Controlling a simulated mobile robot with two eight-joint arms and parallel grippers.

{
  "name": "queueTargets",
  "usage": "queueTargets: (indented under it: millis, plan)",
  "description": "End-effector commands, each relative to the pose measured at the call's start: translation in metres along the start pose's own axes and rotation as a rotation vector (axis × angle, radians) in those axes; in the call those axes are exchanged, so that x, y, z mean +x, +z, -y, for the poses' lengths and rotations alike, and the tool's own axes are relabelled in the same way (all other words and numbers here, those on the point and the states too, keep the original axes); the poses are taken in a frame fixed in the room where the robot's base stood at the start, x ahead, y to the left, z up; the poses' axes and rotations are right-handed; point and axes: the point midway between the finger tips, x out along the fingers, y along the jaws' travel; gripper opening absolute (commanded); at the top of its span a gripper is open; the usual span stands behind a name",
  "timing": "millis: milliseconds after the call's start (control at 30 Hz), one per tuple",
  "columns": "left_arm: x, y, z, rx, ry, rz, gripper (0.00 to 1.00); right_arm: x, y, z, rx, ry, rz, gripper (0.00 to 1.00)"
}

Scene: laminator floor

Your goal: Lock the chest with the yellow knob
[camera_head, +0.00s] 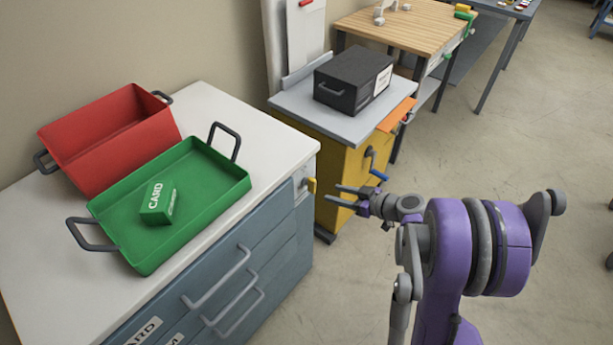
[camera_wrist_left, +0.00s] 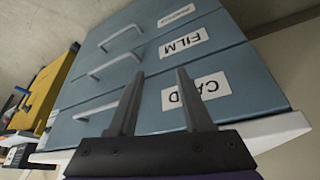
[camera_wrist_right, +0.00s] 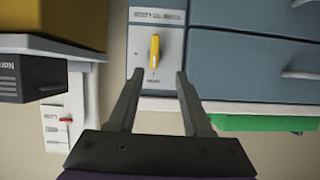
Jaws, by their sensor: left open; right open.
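The blue-grey drawer chest (camera_head: 262,258) stands at the left under a white top. Its drawers look shut. The yellow knob (camera_head: 312,185) sits on a pale panel at the chest's right end. In the right wrist view the knob (camera_wrist_right: 154,51) stands upright in the picture, between small marks too small to read surely. My right gripper (camera_head: 338,194) is open and empty, just off the knob, its fingers pointing at the panel and not touching it. My left gripper (camera_wrist_left: 160,82) is open and empty before the drawer fronts labelled CARD and FILM; the head view does not show it.
A green tray (camera_head: 205,205) holding a green card box (camera_head: 158,204) and a red bin (camera_head: 110,150) stand on the chest top. A yellow cabinet (camera_head: 345,165) with a blue-handled crank (camera_head: 378,174) stands close beyond the knob.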

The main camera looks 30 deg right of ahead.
Motion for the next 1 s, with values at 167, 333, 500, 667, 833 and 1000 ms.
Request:
queueTargets:
  millis: [167, 333, 500, 667, 833, 1000]
  plan:
    - [0.003, 0.002, 0.000, 0.000, 0.000, 0.001, 0.50, 0.003, 0.004, -0.009, -0.018, 0.010, -0.028, 0.50]
    - [0.005, 0.003, 0.000, 0.000, 0.000, 0.002, 0.50, 0.025, 0.003, -0.008, -0.020, 0.007, -0.027, 0.50]
    - [0.008, 0.004, 0.000, 0.000, 0.000, 0.003, 0.50, 0.059, 0.003, -0.008, -0.019, 0.006, -0.026, 0.50]
    - [0.010, 0.005, 0.000, 0.000, 0.000, 0.003, 0.50, 0.086, 0.002, -0.009, -0.019, 0.007, -0.026, 0.50]
    - [0.011, 0.005, 0.000, 0.000, 0.000, 0.004, 0.50, 0.102, 0.001, -0.009, -0.018, 0.009, -0.026, 0.50]
    - [0.011, 0.005, 0.000, 0.000, 0.000, 0.004, 0.50, 0.107, 0.001, -0.010, -0.017, 0.010, -0.026, 0.50]
